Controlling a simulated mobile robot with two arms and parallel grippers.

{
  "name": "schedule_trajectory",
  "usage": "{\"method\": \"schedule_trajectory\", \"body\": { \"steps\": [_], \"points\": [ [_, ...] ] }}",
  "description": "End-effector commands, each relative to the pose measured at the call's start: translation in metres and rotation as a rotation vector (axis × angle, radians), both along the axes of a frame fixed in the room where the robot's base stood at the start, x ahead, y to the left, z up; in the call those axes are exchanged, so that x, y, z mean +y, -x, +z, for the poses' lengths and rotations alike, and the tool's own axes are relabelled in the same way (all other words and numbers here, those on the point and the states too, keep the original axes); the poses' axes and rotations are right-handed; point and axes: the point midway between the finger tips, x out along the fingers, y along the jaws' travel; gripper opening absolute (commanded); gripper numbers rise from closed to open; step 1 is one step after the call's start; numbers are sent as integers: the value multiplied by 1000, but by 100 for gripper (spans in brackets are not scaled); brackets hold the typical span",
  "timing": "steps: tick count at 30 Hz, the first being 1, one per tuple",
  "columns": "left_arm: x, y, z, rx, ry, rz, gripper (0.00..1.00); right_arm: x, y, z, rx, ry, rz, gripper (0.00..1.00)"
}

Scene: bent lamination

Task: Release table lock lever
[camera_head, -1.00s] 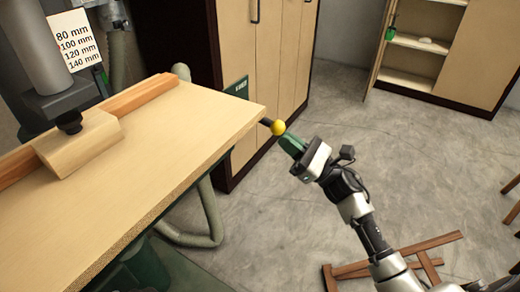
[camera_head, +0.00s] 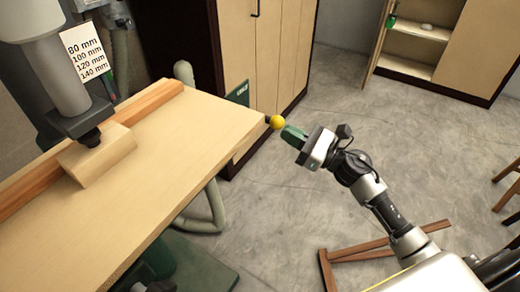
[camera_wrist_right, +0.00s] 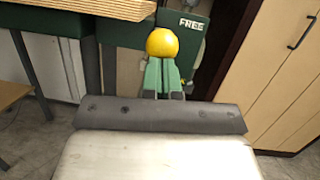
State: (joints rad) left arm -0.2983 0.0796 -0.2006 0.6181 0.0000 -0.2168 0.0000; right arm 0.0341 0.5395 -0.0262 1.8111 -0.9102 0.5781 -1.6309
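The lock lever ends in a yellow ball knob (camera_head: 277,121) on a dark rod at the right corner of the wooden table (camera_head: 190,130). In the right wrist view the ball (camera_wrist_right: 162,42) sits at the fingertips, below left of a green plate marked FREE (camera_wrist_right: 193,25). My right gripper (camera_head: 290,133) is just right of and below the ball, its green fingers close together with nothing seen between them. The fingers (camera_wrist_right: 162,75) point at the ball; I cannot tell whether they touch it. My left gripper is not in view.
A wood block (camera_head: 100,155) lies under a grey machine column with a size card (camera_head: 87,55). Tall cabinets (camera_head: 270,50) stand behind the table, and an open cabinet (camera_head: 440,55) is at the back right. A wooden frame (camera_head: 380,250) lies on the floor. Grey floor between is clear.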

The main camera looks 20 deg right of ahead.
Motion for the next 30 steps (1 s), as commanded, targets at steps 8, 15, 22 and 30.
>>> {"method": "schedule_trajectory", "body": {
  "steps": [8,15,22,30],
  "points": [
    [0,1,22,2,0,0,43,0,0,12,46,37,1,0],
    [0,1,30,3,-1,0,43,0,0,14,71,54,0,0],
    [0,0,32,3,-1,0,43,0,0,14,79,62,0,0],
    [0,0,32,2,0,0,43,0,0,14,80,62,0,0]
  ]
}}
